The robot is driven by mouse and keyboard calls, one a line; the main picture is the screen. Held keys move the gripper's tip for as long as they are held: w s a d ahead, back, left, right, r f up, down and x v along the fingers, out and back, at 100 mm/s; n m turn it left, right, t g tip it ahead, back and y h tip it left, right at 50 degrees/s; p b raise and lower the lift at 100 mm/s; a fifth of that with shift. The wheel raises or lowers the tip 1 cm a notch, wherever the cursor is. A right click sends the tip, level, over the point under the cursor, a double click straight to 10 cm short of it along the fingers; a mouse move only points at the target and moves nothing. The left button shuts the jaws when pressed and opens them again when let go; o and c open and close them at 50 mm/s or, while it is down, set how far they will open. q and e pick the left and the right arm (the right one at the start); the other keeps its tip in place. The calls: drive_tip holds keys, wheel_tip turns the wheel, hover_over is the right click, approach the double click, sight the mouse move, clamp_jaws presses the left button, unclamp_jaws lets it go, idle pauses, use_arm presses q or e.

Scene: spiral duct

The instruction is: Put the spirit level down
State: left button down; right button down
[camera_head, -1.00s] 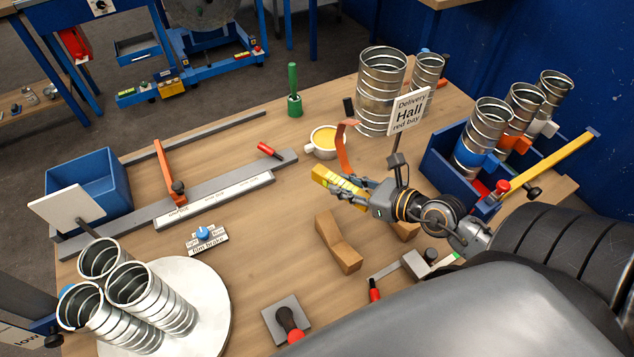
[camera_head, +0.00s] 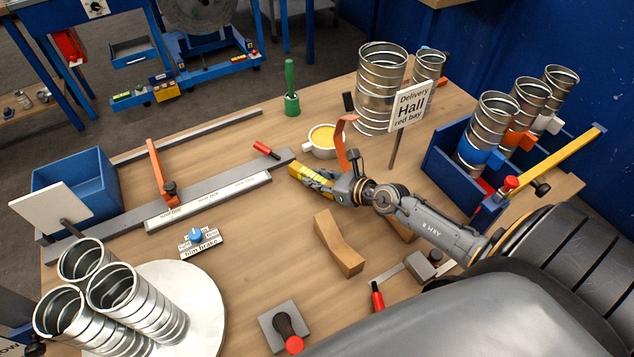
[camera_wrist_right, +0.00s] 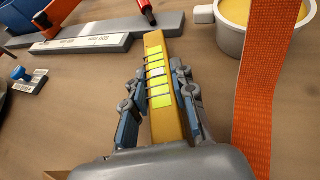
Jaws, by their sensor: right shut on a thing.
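The spirit level (camera_head: 305,177) is a yellow bar with bright yellow-green windows. My right gripper (camera_head: 331,185) is shut on it, above the middle of the wooden table. In the right wrist view the level (camera_wrist_right: 155,62) points away between the two fingers of the gripper (camera_wrist_right: 159,98). Its far end is close to the grey steel bar (camera_wrist_right: 112,33); whether it touches the table I cannot tell. The near end is hidden by the gripper. My left gripper is not in view.
A cup of yellow stuff (camera_head: 321,140) and an orange strap (camera_head: 346,135) stand close behind the gripper. A wooden angled block (camera_head: 338,247) lies in front. A sign (camera_head: 410,106) stands to the right. Bare tabletop (camera_head: 262,215) lies left of the block.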

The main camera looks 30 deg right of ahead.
drive_tip(key=shift+f, duration=0.15)
drive_tip(key=shift+f, duration=0.15)
drive_tip(key=c, duration=1.1)
unclamp_jaws()
